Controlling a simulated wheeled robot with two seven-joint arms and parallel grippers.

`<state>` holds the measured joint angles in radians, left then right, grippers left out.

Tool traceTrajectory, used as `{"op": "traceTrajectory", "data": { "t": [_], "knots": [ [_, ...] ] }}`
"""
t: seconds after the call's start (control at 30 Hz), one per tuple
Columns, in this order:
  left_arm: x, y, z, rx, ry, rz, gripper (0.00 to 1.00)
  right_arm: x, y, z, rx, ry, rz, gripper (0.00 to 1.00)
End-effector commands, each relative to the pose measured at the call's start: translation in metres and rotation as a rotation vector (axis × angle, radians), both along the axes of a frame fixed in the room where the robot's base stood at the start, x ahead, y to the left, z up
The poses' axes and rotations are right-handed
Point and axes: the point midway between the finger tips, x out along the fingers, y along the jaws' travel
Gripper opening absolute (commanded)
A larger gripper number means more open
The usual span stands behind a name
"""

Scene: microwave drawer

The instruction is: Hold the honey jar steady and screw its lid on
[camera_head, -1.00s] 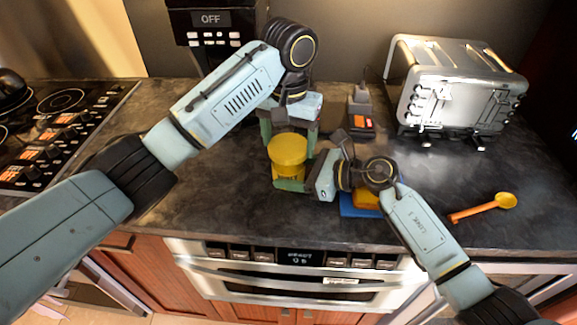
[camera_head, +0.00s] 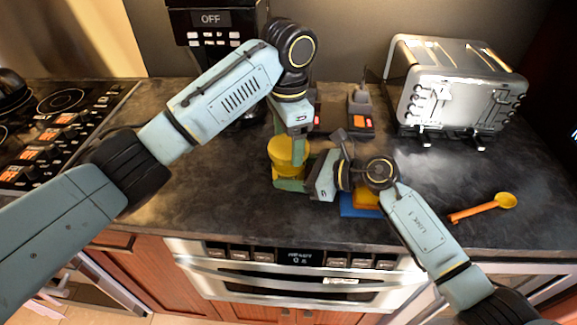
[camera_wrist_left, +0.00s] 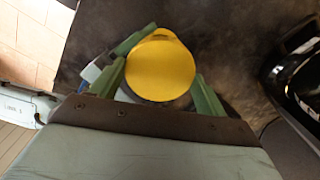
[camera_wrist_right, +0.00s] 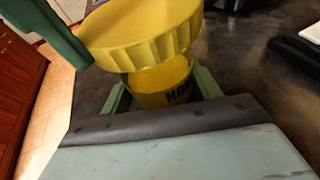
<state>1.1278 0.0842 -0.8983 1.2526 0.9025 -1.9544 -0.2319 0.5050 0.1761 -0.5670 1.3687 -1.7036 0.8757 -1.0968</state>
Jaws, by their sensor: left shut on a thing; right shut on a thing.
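The honey jar (camera_wrist_right: 162,82) is yellow with dark lettering and stands upright at the counter's front middle. My right gripper (camera_head: 290,186) is shut on its lower body from the side. The wide yellow ribbed lid (camera_wrist_right: 145,30) sits directly above the jar's mouth; I cannot tell how far it is threaded. The lid's round top (camera_wrist_left: 160,68) lies between the fingers of my left gripper (camera_wrist_left: 165,85), which is shut on its rim from above. In the head view, my left gripper partly hides the lid (camera_head: 284,150).
An orange honey spoon (camera_head: 480,209), toaster (camera_head: 458,90), stove (camera_head: 60,120) and black machine (camera_head: 212,35) surround the area. Counter near the spoon is clear.

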Motion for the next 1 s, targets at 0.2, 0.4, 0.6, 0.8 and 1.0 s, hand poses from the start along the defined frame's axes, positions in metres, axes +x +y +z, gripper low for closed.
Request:
{"op": "traceTrajectory", "data": {
  "t": [0.2, 0.4, 0.6, 0.8, 1.0],
  "knots": [
    [-0.0019, -0.0014, 0.0003, 0.000, 0.005, -0.004, 0.82, 0.0029, -0.0029, -0.0004, 0.000, 0.003, -0.011, 0.21],
    [-0.0012, -0.0010, 0.0002, 0.000, 0.003, -0.001, 0.88, 0.0016, -0.0016, -0.0003, -0.001, 0.001, -0.007, 0.21],
    [-0.0009, -0.0012, 0.0000, -0.003, 0.003, 0.075, 0.88, 0.0009, -0.0006, -0.0001, 0.000, 0.001, -0.003, 0.21],
    [-0.0011, -0.0014, -0.0003, -0.002, 0.003, 0.323, 0.88, 0.0005, -0.0003, -0.0001, 0.000, 0.001, -0.003, 0.21],
    [-0.0007, -0.0009, 0.0001, -0.002, 0.002, 0.433, 0.88, 0.0004, -0.0001, 0.0001, 0.000, 0.001, -0.001, 0.21]
  ]
}}
